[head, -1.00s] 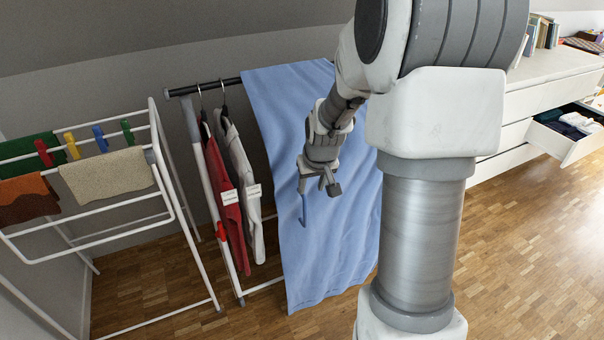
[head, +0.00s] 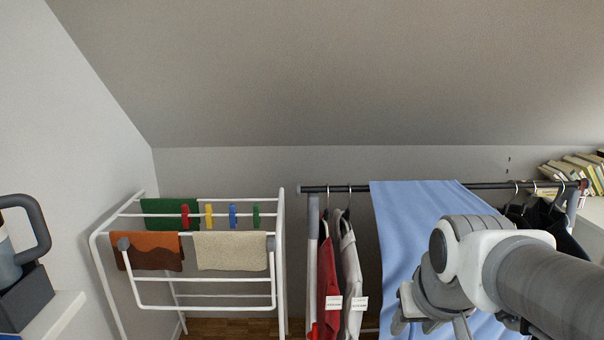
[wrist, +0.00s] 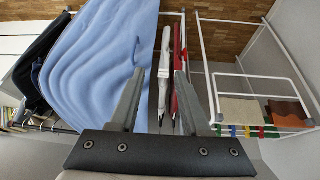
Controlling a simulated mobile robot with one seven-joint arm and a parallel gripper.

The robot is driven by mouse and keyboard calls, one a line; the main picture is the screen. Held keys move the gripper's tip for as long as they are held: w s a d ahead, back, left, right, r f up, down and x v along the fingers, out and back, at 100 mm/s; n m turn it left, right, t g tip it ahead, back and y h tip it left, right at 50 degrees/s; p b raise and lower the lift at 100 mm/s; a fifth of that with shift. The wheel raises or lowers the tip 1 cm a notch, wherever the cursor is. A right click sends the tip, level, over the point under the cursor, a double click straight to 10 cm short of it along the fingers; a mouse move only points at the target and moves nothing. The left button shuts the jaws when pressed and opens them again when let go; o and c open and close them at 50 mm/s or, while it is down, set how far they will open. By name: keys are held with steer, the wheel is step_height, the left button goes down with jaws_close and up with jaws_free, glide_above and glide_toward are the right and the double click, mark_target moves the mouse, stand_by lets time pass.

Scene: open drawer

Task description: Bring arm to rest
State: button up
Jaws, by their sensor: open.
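My arm stands at the lower right of the head view, in front of a blue cloth (head: 405,225) hanging over a clothes rail (head: 450,186). In the wrist view my gripper (wrist: 160,90) is open. Its two fingers are apart with nothing held between them. Beyond the fingers the wrist view shows the blue cloth (wrist: 95,60), a white garment (wrist: 164,65) and a red garment (wrist: 178,70). In the head view the gripper's fingertips are hidden or cut off at the lower edge.
A white drying rack (head: 282,250) with clothespins, a green cloth (head: 168,212), an orange cloth (head: 150,252) and a beige cloth (head: 230,250) stands left of the rail. Books (head: 575,175) sit at the right. A sloped ceiling hangs above. A shelf edge (head: 60,315) is at lower left.

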steer(key=s+a+r, duration=0.2)
steer(key=s+a, duration=0.1)
steer(key=s, duration=0.5)
step_height(320, 180, up, 17)
steer(key=p, duration=1.7)
steer(key=shift+d+y, duration=0.25)
steer(key=shift+y, duration=0.05)
steer(key=shift+d+f, duration=0.1)
steer(key=shift+f, duration=0.05)
